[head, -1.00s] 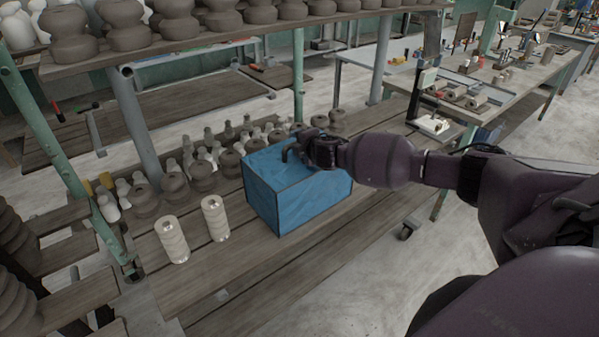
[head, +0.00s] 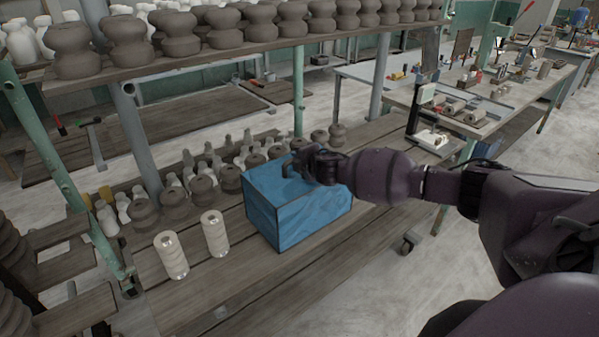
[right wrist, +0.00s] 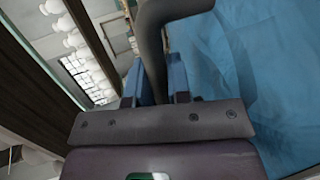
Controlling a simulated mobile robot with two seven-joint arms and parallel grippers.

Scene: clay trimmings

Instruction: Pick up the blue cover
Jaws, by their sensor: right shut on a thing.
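The blue cover (head: 310,215) is a box shape with dark edges, resting upright on the wooden table (head: 215,285) in the head view. Its blue surface fills the right side of the right wrist view (right wrist: 285,85). My right gripper (head: 300,166) is at the top of the cover. In the right wrist view its two blue fingers (right wrist: 154,80) are shut on the cover's dark curved handle (right wrist: 153,40). The handle is partly hidden by my gripper in the head view. My left gripper is not in view.
Two pale ribbed cylinders (head: 214,234) stand just left of the cover. Rows of dark clay and white bottle-like pieces (head: 202,190) stand behind it. A shelf of clay pots (head: 180,35) on green posts is above and behind. Bare table lies in front.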

